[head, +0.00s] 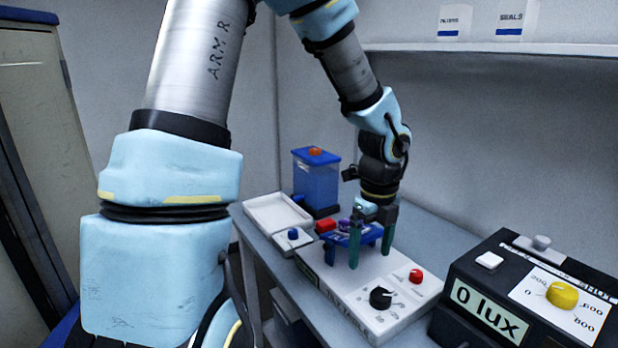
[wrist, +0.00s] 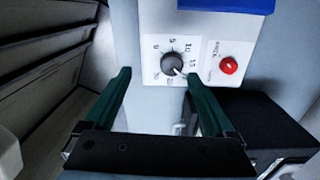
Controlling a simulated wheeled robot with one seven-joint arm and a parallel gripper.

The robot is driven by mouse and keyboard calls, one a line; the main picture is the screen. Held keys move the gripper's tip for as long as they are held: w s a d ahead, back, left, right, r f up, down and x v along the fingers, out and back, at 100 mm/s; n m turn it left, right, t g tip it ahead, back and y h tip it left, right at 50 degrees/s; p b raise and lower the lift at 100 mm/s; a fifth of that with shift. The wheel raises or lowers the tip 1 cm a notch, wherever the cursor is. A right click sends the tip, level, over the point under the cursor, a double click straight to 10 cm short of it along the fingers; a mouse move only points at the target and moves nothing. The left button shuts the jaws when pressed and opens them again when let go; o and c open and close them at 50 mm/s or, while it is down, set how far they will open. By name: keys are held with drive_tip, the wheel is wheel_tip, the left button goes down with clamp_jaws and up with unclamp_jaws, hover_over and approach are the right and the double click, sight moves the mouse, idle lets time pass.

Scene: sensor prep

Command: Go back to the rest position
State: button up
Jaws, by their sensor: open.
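My gripper (head: 371,258) is in the head view, above the white dial box (head: 335,290) on the bench, with its green fingers pointing down and spread apart. In the wrist view my gripper (wrist: 159,76) is open with nothing between its fingers. The box's dark dial (wrist: 172,66) shows beyond the fingertips, with numbers around it. A red button (wrist: 229,66) is right of the dial. In the head view a blue part (head: 342,238) on the box is beside and partly behind the fingers; I cannot tell whether they touch it.
A black box with a yellow knob (head: 562,295) and a "0 lux" display (head: 488,310) stands at the right. A blue container (head: 317,182) and a white tray (head: 276,213) are at the back left. A shelf (head: 480,47) runs along the wall above.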

drive_tip(key=a+r+n+t+b, duration=0.1)
drive_tip(key=a+n+b, duration=0.1)
drive_tip(key=a+n, duration=2)
drive_tip(key=n, duration=0.8)
drive_tip(key=shift+a+t, duration=0.3)
drive_tip(key=shift+r, duration=0.1)
